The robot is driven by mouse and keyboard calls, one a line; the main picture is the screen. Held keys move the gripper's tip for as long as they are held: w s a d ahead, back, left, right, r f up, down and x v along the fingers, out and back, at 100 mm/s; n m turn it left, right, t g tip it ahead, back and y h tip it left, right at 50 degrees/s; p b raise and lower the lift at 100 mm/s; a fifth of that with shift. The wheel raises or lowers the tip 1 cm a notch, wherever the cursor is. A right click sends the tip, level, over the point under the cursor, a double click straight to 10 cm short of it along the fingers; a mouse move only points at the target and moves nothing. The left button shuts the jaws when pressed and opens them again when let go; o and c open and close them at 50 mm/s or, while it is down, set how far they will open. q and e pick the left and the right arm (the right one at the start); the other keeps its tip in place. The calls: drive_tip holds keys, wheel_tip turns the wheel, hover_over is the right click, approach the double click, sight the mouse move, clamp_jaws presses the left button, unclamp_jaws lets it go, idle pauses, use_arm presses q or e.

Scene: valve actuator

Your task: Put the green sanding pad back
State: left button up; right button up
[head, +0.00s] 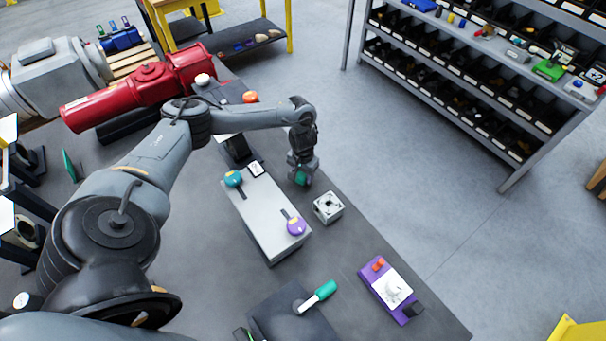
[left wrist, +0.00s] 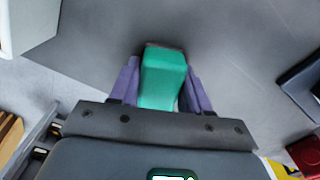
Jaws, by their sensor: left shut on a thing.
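The green sanding pad (left wrist: 163,80) is a teal-green block with a dark grey edge at its far end. My left gripper (left wrist: 160,92) is shut on it, with one purple finger on each side. In the head view the left gripper (head: 302,172) hangs over the dark table, just right of a grey block. The pad (head: 301,178) shows there only as a small green patch at the fingertips. I cannot tell whether it touches the table. My right gripper is not in view.
The grey block (head: 255,207) carries a teal tool (head: 233,179) and a purple tool (head: 296,226). A square metal part (head: 328,207) lies close to the gripper. A green-handled tool (head: 318,296) and a purple tray (head: 378,285) are nearer. A red actuator (head: 140,92) lies at the back left.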

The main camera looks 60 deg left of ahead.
use_arm(q)
drive_tip(key=o, duration=1)
drive_tip(key=shift+f, duration=0.1)
wheel_tip(320, 180, up, 11)
drive_tip(key=shift+r+p, duration=0.1)
drive_tip(key=shift+p, duration=1.05)
drive_tip(key=shift+r+p, duration=0.35)
drive_tip(key=shift+r, duration=0.25)
